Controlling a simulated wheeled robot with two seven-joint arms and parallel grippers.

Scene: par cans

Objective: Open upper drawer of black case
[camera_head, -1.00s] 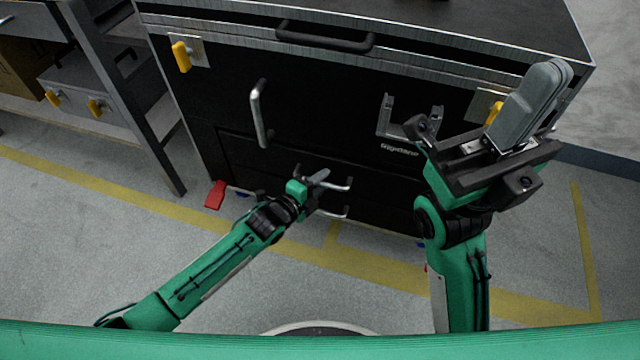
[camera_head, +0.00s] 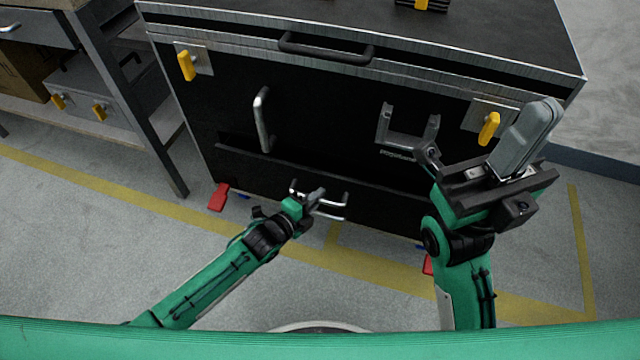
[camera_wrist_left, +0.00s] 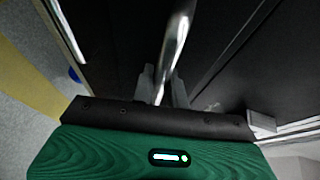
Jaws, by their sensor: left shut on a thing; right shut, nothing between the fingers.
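The black case (camera_head: 330,100) stands in front of me with its lid shut. Its upper drawer (camera_head: 300,172) is low on the front and stands out a little, with a ledge showing along its top. My left gripper (camera_head: 315,197) is shut on the upper drawer's metal handle (camera_head: 333,203). In the left wrist view the handle bar (camera_wrist_left: 176,45) runs between the fingers (camera_wrist_left: 162,88). The lower drawer is mostly hidden below. My right gripper (camera_head: 540,115) is shut and empty, raised in front of the case's right side.
A metal rack (camera_head: 128,85) with boxes stands close on the left. The case has a side handle (camera_head: 262,120) and yellow latches (camera_head: 186,65). Red caster pedals (camera_head: 219,197) stick out at its foot. The floor (camera_head: 100,240) in front is clear.

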